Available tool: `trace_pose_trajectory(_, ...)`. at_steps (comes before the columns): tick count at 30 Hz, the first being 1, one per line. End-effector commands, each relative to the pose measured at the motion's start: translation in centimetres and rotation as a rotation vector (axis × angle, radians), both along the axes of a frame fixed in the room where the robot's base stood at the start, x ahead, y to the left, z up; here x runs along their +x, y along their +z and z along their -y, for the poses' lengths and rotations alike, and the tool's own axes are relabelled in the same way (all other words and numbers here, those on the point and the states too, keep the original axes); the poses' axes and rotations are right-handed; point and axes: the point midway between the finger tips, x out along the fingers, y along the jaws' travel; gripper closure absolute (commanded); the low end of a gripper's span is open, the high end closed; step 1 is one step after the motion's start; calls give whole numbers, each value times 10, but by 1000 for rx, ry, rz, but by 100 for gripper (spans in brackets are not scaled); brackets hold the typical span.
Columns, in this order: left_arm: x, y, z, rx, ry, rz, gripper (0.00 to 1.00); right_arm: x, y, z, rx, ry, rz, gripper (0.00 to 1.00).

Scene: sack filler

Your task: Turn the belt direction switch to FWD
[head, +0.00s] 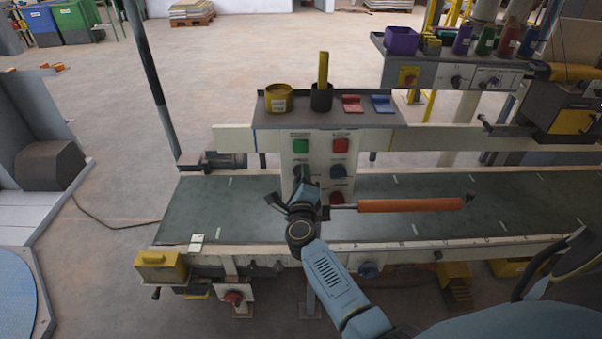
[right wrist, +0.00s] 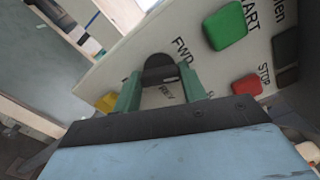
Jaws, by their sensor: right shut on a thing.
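The white control panel (head: 318,160) stands behind the conveyor belt, with a green button and a red button on top. The belt direction switch is a dark knob (right wrist: 159,68) on this panel, with the FWD and REV labels beside it in the right wrist view. My right gripper (right wrist: 158,84) has its green fingers on both sides of the knob and is shut on it. In the head view the right gripper (head: 300,197) covers the panel's lower left and partly hides the switch. I cannot tell exactly where the knob points. My left gripper is not in view.
The green conveyor belt (head: 420,187) runs across in front of the panel. A rod with an orange sleeve (head: 411,205) lies right of my gripper. A shelf (head: 375,115) above the panel carries a yellow tub, a dark cup and two small trays.

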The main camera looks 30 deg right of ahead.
Motion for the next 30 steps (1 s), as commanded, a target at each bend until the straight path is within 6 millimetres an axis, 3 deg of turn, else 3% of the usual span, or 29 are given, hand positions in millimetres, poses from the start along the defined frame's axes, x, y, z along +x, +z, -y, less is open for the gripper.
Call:
trace_pose_trajectory(15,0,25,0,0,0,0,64,0,0,0,-303,1,-188,81)
trace_pose_trajectory(30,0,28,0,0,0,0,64,0,-1,0,-368,1,-228,81)
